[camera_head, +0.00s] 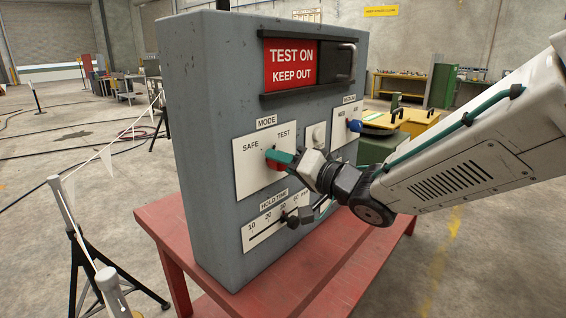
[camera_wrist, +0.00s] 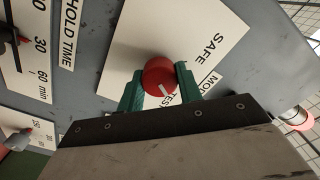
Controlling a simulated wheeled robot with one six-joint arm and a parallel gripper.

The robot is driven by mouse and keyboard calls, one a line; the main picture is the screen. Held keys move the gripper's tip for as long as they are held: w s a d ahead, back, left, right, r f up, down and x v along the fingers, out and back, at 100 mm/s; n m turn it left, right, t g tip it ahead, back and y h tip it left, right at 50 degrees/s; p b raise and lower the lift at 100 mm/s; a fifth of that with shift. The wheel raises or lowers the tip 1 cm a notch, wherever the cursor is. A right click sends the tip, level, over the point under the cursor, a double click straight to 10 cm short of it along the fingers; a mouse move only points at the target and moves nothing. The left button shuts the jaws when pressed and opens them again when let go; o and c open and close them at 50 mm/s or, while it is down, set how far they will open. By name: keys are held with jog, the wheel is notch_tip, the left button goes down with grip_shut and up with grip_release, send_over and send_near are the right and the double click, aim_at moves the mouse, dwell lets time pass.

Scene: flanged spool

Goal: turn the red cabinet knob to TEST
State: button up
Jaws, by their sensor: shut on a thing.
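The red cabinet knob (camera_wrist: 153,73) sits on the white MODE plate (camera_head: 249,175), which has SAFE at its left and TEST at its upper right. My gripper (camera_wrist: 159,78) is shut on the knob, with one green finger on each side. In the wrist view the knob's white line points down and slightly right, toward the TEST lettering, which the gripper partly hides. In the head view the red knob (camera_head: 275,165) shows just below a green finger, and its line cannot be seen.
The grey cabinet (camera_head: 215,130) stands on a red table (camera_head: 165,222). Below the knob is a HOLD TIME slider (camera_head: 262,234). A blue knob (camera_head: 354,126) is to the right. The red sign (camera_head: 291,64) reads TEST ON KEEP OUT.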

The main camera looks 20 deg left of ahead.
jog(key=shift+m, duration=0.9)
jog(key=o, duration=1)
jog(key=shift+d, duration=0.1)
jog(key=v, duration=0.7)
jog(key=shift+s+d, duration=0.15)
jog(key=shift+d, duration=0.15)
